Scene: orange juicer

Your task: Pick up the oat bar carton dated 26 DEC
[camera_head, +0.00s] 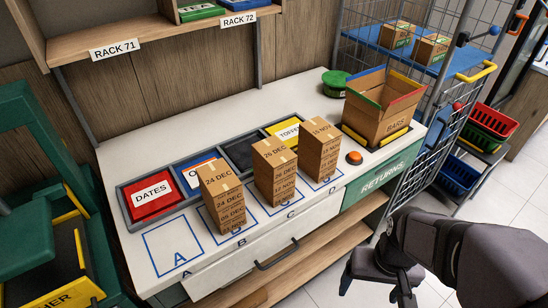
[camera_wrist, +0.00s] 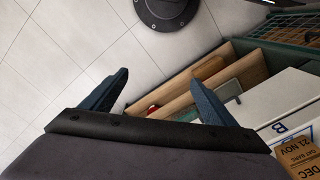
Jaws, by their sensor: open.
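The carton dated 26 DEC (camera_head: 275,153) is the top one of the middle stack of brown cartons, near the slot marked C on the white counter. Below it in that stack are more cartons, one reading 17 NOV. My gripper (camera_wrist: 155,98) is open and empty, its two blue fingers spread over the floor in the wrist view. In the head view my arm is at the lower right, in front of the counter and well away from the stacks. The wrist view shows part of a carton stack (camera_wrist: 294,155) at its lower right corner, reading DEC and 21 NOV.
A stack topped 24 DEC (camera_head: 218,178) stands on the left, and one topped 10 NOV (camera_head: 320,130) on the right. Slot A (camera_head: 178,252) is bare. Behind are coloured trays, including red DATES (camera_head: 152,199). An open BARS box (camera_head: 380,113) and orange button (camera_head: 354,157) are at right.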

